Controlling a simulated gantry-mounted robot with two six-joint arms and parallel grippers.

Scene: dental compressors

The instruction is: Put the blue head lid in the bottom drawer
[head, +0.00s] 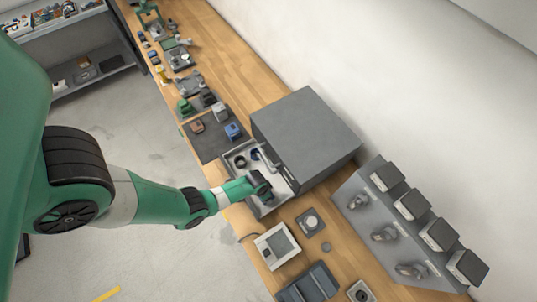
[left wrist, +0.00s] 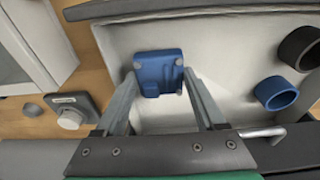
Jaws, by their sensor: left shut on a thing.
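The blue head lid (left wrist: 158,70) is between the fingertips of my left gripper (left wrist: 160,80) in the left wrist view. The gripper is shut on it, over the light floor of an open drawer (left wrist: 220,45). I cannot tell whether the lid touches that floor. In the head view my left gripper (head: 262,186) is over the front part of the open drawer (head: 271,206), which sticks out of the grey cabinet (head: 305,135). The lid is hidden there behind the gripper. My right gripper is not in view.
A black ring (left wrist: 302,48) and a blue ring (left wrist: 275,92) are in the drawer beside the lid. A dark mat (head: 207,148) with several parts, one blue (head: 233,131), lies beyond the drawer. A white device (head: 277,246) stands nearer on the wooden bench.

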